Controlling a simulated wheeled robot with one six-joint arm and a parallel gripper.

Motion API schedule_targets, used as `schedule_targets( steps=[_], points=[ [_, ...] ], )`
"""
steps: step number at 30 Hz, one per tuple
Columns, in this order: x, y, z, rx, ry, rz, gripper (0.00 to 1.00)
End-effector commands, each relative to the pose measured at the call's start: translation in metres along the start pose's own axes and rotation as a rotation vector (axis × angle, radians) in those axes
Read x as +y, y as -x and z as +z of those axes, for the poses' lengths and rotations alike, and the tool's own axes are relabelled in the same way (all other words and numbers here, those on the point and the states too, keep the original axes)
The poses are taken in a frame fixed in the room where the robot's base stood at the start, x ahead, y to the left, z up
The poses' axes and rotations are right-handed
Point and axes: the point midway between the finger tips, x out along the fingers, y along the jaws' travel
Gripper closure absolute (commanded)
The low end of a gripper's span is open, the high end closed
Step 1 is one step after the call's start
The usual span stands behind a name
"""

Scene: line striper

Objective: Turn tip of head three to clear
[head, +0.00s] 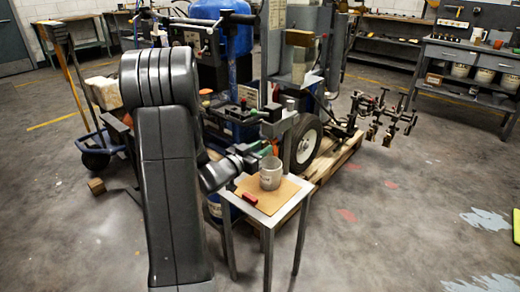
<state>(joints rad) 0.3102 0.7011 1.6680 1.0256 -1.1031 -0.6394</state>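The line striper stands on a wooden pallet (348,152), with a blue tank (232,38) and a black wheel (306,146). My arm rises in front and bends down to the right. My gripper (255,152) is by these parts, just above and left of a grey cup. Its fingers blend with the dark parts, so I cannot tell whether it is open or touching anything.
A small metal stand (230,207) bears a brown board (256,202), the grey cup (270,174) and a red block (249,198). A blue hand truck (98,150) stands left. A workbench (470,62) is at the back right. The floor at front right is mostly clear.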

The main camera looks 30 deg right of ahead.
Motion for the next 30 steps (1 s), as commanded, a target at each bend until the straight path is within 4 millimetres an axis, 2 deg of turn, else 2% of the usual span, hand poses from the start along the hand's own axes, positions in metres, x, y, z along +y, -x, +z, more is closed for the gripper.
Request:
schedule_targets(
  steps=[7,12,20,30],
  points=[
    [-0.0001,0.0004,-0.0001,0.000,0.000,0.000,0.68],
    [0.0000,0.0004,-0.0001,0.000,0.000,0.000,1.00],
    [-0.0001,0.0004,-0.0017,-0.001,0.020,0.000,1.00],
    [-0.0002,0.0003,-0.0024,-0.001,0.152,-0.001,1.00]
  ],
)
